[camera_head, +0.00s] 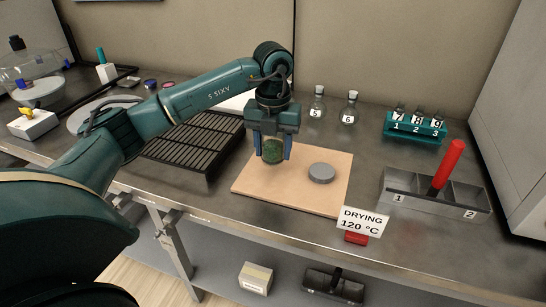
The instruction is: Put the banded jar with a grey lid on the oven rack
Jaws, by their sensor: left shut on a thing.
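My left gripper (272,157) points down over the tan board and is shut on a small round jar (272,151) that looks dark green. The fingers stand on both sides of the jar, and I cannot make out a band or its lid. I cannot tell whether its base touches the board. A grey round disc (321,173), like a lid, lies on the board to the right of the gripper. The black slatted oven rack (184,150) is on the bench to the left, partly behind my left arm. My right gripper is not in view.
The tan board (300,197) lies mid-bench. Flasks 5 (316,106) and 6 (349,110) stand behind it. A teal tube rack (414,128), a grey tray (420,193) with a red handle, and a "DRYING 120 °C" sign (361,221) are on the right.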

